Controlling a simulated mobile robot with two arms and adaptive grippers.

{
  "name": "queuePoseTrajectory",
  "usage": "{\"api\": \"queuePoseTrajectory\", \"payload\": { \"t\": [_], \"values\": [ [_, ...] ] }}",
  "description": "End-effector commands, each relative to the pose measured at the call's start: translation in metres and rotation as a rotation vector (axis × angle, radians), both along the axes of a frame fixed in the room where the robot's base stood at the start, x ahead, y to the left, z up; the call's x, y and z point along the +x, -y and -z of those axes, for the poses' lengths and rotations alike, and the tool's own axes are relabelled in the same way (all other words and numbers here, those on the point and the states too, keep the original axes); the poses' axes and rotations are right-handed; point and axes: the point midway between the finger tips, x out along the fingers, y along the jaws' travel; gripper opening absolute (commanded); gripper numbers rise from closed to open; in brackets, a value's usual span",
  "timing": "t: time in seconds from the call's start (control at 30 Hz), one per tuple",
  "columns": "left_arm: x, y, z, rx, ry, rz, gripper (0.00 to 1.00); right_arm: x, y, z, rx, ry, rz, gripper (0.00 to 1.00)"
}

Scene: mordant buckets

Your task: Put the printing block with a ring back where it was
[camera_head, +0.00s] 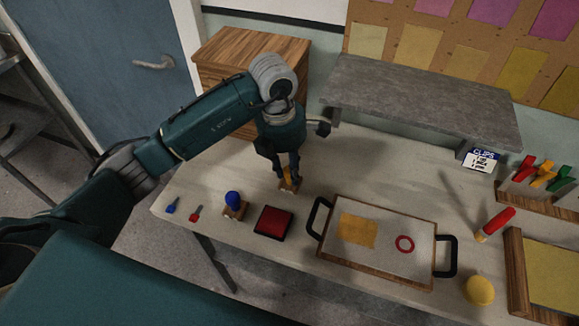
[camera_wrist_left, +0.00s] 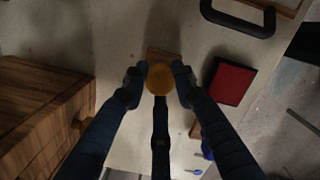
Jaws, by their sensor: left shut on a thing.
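My left gripper (camera_head: 289,181) is shut on a printing block with an amber knob (camera_wrist_left: 160,76); its wooden base (camera_wrist_left: 163,54) shows past the fingers. In the head view the block (camera_head: 289,188) is at the back left of the table. I cannot tell whether it touches the tabletop, and its printing face is hidden. Another block with a blue knob (camera_head: 233,200) stands nearer the front left edge, beside a red ink pad (camera_head: 272,222). My right gripper is not seen.
A grey raised shelf (camera_head: 420,95) stands at the back, and a wooden cabinet (camera_head: 235,60) behind the left end. A red-capped tube (camera_head: 495,224) and yellow ball (camera_head: 479,290) are right. Table between block and shelf is clear.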

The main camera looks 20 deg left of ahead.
Motion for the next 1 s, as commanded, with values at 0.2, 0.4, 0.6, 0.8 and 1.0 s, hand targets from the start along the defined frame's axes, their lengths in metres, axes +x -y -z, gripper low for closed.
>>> {"api": "queuePoseTrajectory", "payload": {
  "t": [0.2,0.4,0.6,0.8,1.0],
  "values": [
    [0.000,0.000,0.003,0.000,0.000,0.000,0.29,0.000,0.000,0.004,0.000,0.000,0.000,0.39],
    [0.000,0.000,0.002,0.000,0.000,0.000,0.46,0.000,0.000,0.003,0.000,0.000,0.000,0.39],
    [0.000,0.000,0.000,0.000,0.000,0.000,0.46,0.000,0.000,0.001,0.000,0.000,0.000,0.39],
    [0.001,-0.002,-0.021,-0.001,0.008,0.000,0.46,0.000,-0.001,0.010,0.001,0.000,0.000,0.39],
    [-0.001,-0.006,-0.064,-0.001,0.008,0.000,0.46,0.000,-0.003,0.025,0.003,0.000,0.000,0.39]
  ]
}}
